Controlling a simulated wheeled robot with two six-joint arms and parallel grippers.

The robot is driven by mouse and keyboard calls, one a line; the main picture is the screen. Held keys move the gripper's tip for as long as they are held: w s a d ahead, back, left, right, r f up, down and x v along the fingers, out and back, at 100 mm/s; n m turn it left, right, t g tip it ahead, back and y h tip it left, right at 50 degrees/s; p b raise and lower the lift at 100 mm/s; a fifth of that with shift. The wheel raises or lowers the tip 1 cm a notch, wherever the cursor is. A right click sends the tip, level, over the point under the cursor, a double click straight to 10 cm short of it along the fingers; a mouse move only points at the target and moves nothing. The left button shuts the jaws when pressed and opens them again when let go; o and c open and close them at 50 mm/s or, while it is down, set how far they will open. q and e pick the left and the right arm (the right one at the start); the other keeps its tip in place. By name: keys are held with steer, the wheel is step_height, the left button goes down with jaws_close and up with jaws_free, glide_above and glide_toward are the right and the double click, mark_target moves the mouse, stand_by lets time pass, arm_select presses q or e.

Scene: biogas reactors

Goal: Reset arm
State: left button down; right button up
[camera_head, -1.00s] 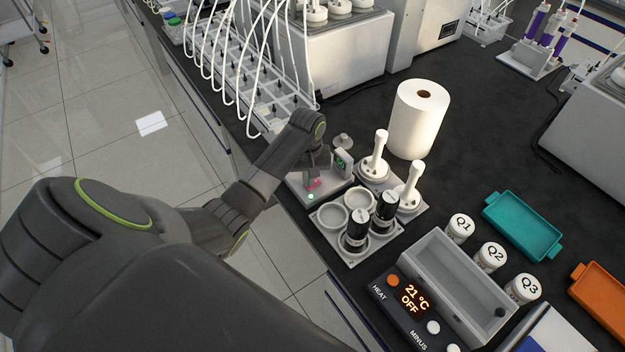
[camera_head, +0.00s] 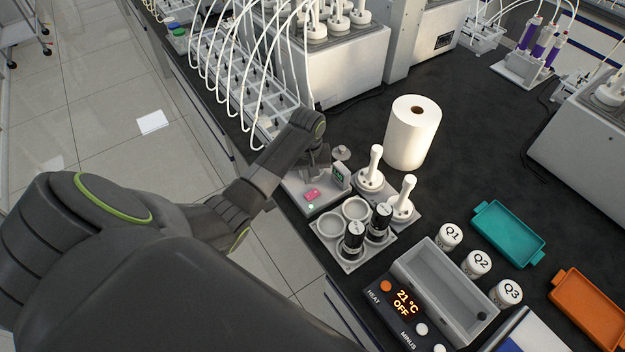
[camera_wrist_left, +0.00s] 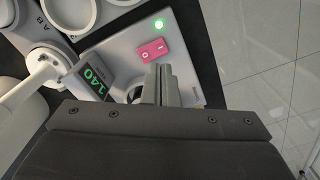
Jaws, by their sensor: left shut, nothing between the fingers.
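My left gripper (camera_head: 318,168) is shut and empty, just above a small pale device at the bench edge. In the left wrist view its closed fingers (camera_wrist_left: 158,82) point at the device and stand close to a pink rocker switch (camera_wrist_left: 152,49). The switch also shows in the head view (camera_head: 312,194). A green light (camera_wrist_left: 158,24) glows beside the switch. The device's green display (camera_wrist_left: 95,82) reads 140. Whether the fingertips touch the device cannot be told. My right gripper is not in view.
Near the gripper are a grey holder (camera_head: 326,228) with two black-capped bottles, white-handled pieces (camera_head: 370,170) and a paper roll (camera_head: 412,132). A rack (camera_head: 225,75) with white tubes stands behind. A heating bath (camera_head: 440,290) reads 21 °C OFF. Open floor lies left.

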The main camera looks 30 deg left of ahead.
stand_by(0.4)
arm_select(q)
steer(key=shift+s+f, duration=0.1)
steer(key=shift+f, duration=0.05)
steer(key=s+d+f+m+t, duration=0.2)
steer(key=s+m, duration=0.2)
steer(key=s, duration=1.2)
steer(key=s+r+m+t+y, duration=0.25)
steer(key=s+r, duration=0.45)
steer(key=s, duration=0.7)
step_height(320, 180, down, 33)
steer(key=a+g+h+b, duration=0.1)
steer(key=g+b, duration=0.1)
steer(key=b, duration=0.6)
steer(key=s+f+b, duration=0.3)
steer(key=s+f, duration=0.4)
steer(key=f, duration=0.3)
steer(key=s+d+f+g+b, duration=0.1)
steer(key=s+f+b, duration=0.2)
steer(key=s+f, duration=0.5)
step_height(320, 180, down, 3)
steer(key=shift+d+f+b, duration=0.1)
steer(key=shift+d+b, duration=0.05)
steer(key=shift+b, duration=0.2)
